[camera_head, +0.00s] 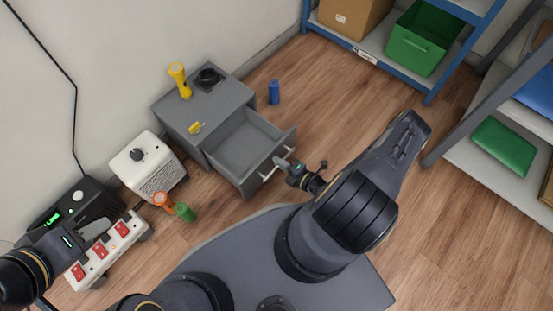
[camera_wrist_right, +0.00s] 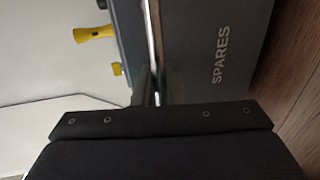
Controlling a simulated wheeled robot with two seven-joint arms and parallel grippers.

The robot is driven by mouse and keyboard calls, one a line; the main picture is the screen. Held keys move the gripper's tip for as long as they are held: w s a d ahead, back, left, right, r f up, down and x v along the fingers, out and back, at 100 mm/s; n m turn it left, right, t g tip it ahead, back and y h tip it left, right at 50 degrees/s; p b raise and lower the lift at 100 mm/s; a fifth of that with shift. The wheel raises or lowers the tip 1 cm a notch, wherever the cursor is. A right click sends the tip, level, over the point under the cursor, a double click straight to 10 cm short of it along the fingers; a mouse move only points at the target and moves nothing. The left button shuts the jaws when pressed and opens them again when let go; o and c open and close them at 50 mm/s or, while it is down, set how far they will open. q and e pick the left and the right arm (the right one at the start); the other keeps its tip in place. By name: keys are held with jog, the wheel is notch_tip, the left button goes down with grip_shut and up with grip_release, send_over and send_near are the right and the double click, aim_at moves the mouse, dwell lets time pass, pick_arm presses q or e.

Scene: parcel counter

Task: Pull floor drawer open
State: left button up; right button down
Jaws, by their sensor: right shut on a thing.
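The grey floor drawer (camera_head: 245,145) stands pulled out from its low grey cabinet (camera_head: 190,130), and its inside looks empty. Its front, marked SPARES, fills much of the right wrist view (camera_wrist_right: 215,80). A metal bar handle (camera_wrist_right: 152,30) runs along that front and also shows in the head view (camera_head: 265,174). My right gripper (camera_head: 282,163) is shut on the handle, and its fingers partly hide it. My left gripper (camera_head: 98,229) hangs over the power strip at the lower left, away from the drawer. Its finger gap is not clear.
A white box (camera_head: 147,166) and a red-switched power strip (camera_head: 105,247) lie left. Wooden floor is free rightward.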

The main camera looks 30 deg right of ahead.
jog(key=c, duration=1.6)
grip_release()
jog(key=p+v, duration=0.2)
jog(key=v, duration=0.5)
jog(key=shift+s, duration=0.35)
jog(key=shift+d+r, duration=0.15)
jog(key=shift+d, duration=0.05)
